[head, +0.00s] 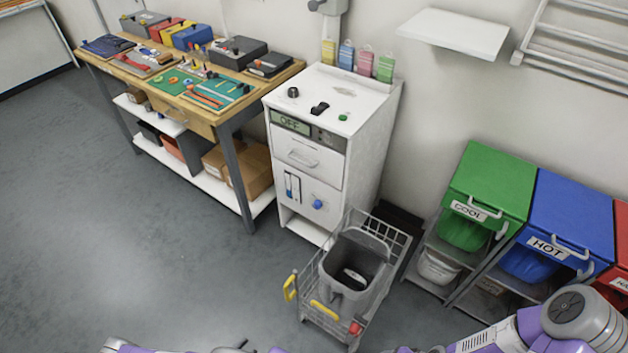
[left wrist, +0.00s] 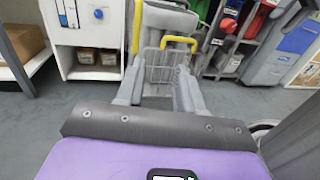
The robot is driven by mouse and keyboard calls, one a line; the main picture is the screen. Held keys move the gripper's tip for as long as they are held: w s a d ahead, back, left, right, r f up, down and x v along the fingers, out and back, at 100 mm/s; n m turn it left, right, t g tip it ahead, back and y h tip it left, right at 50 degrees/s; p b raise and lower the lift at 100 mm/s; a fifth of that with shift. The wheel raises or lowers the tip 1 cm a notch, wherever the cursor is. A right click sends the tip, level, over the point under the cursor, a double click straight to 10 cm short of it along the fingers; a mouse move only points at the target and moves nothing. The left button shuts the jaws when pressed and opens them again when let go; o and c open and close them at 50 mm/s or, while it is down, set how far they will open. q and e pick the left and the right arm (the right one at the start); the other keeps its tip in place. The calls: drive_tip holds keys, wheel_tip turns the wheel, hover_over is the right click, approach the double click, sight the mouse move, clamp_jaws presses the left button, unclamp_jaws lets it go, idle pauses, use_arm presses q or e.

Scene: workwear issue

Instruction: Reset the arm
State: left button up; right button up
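My left gripper (left wrist: 160,78) shows in the left wrist view with its two grey fingers apart and nothing between them. The floor and the wire trolley show beyond the fingers. In the head view only slivers of my left arm run along the bottom edge, and its fingers are not clear there. My right arm comes in at the lower right of the head view, with its elbow bent and its forearm running left along the bottom edge. Its gripper is out of view.
A wire trolley (head: 321,313) with a grey bin (head: 353,268) stands ahead, before a white cabinet (head: 361,130) whose display reads OFF. A wooden workbench (head: 185,112) holds tools at left. Green (head: 494,182) and blue (head: 573,210) bins stand right. The left floor is clear.

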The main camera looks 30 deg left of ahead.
use_arm(q)
drive_tip(key=w+d+r+m+g+h, duration=0.1)
drive_tip(key=w+d+m+g+h, duration=0.1)
drive_tip(key=d+m+g, duration=0.7)
drive_tip(key=w+d+r+m+g+h, duration=0.1)
drive_tip(key=w+d+m+g+h, duration=0.2)
drive_tip(key=d+m+g, duration=0.5)
drive_tip(key=w+d+r+m+y, duration=0.4)
drive_tip(key=w+r+m+y, duration=0.3)
drive_tip(key=m, duration=0.5)
drive_tip(key=shift+w+d+t, duration=0.15)
drive_tip(key=shift+w+t, duration=0.15)
drive_tip(key=shift+w, duration=0.5)
